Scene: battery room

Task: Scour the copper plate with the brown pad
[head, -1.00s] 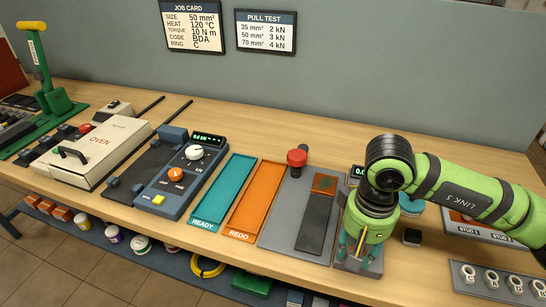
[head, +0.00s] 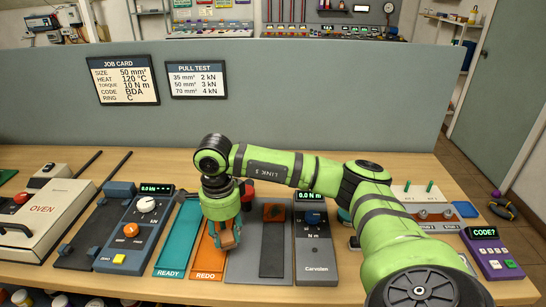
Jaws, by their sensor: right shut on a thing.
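My left gripper is not in view.
A red knob (head: 247,188) stands behind my right gripper. The orange REDO tray (head: 207,262) and teal READY tray (head: 178,240) lie to the left. A grey torque meter (head: 315,262) stands right of the board. A grey partition (head: 330,110) closes the bench's back.

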